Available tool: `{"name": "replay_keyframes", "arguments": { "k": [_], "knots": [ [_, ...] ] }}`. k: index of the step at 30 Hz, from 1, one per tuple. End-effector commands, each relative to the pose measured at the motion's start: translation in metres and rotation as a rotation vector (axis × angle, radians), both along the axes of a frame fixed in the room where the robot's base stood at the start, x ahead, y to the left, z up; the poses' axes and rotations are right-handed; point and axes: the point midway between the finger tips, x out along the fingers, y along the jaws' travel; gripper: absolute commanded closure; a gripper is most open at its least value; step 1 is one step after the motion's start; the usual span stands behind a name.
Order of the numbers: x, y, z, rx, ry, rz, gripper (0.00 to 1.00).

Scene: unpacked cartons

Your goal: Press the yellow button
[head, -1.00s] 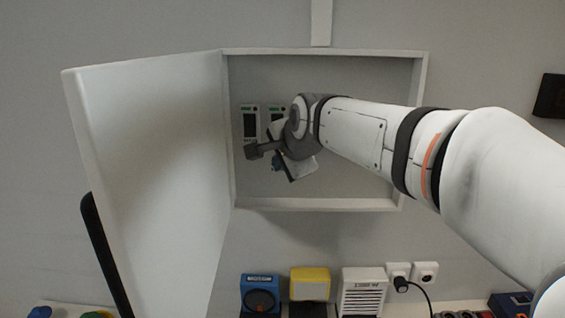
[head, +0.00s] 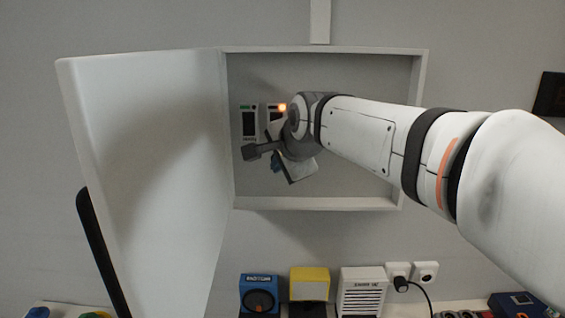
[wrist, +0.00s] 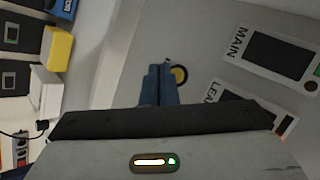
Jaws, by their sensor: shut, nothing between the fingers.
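The yellow button (wrist: 181,75) shows in the wrist view as a yellow ring with a dark middle on the grey back panel of the wall box. My gripper (wrist: 160,68) is shut and empty. Its blue-grey fingertips overlap the button's left side in the wrist view; I cannot tell whether they touch it. In the head view the button is hidden behind my wrist and gripper, inside the open box (head: 315,204).
A MAIN panel (wrist: 275,57) and a second panel (wrist: 235,97), partly hidden, sit beside the button. An orange lamp (head: 283,107) glows on one. The box door (head: 145,170) stands open at left. Blue, yellow (head: 310,273) and white devices stand below.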

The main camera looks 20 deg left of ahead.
Motion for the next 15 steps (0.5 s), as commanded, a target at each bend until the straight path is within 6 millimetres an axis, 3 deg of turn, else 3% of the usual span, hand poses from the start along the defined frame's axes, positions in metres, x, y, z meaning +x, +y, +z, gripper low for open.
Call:
{"name": "replay_keyframes", "arguments": {
  "k": [15],
  "knots": [
    [-0.049,-0.012,-0.002,0.000,0.001,0.001,1.00]
  ]
}}
